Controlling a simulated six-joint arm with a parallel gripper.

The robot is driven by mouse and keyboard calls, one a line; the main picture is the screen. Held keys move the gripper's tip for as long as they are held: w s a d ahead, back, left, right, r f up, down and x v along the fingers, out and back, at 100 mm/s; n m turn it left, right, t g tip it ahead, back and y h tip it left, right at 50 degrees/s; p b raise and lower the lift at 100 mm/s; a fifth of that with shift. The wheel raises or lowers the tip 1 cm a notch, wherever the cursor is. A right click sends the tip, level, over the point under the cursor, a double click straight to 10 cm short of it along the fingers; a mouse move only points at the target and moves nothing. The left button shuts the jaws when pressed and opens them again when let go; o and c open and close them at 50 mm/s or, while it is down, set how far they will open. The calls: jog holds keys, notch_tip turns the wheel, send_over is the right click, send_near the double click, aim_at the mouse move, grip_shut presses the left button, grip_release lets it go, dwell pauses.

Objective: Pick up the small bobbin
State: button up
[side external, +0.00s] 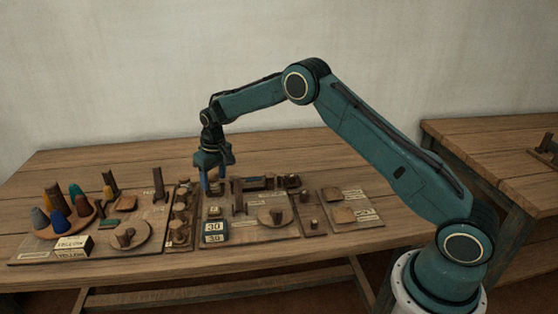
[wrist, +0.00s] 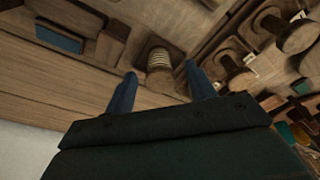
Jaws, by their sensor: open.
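My gripper (side external: 212,184) hangs down over the work boards in the side view, its fingers apart. In the wrist view my gripper (wrist: 160,70) shows two blue fingers, open, with nothing held between them. A small bobbin (wrist: 160,60) with pale ribbed winding stands in a dark wooden holder just beyond the fingertips, roughly centred between them. I cannot tell how far it is below the fingers. I cannot single out this bobbin in the side view, where small dark parts crowd around the gripper.
Several cones stand on a round tray (side external: 40,232) at the left. A block marked 30 (side external: 214,231) and a round wooden disc (side external: 275,216) lie near the gripper. Other wooden spools (wrist: 297,36) stand at right in the wrist view. The table's back (side external: 100,160) is clear.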

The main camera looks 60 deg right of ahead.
jog(key=shift+w+f, duration=0.1)
jog(key=shift+f, duration=0.4)
jog(key=shift+c, duration=0.4)
jog(key=c, duration=1)
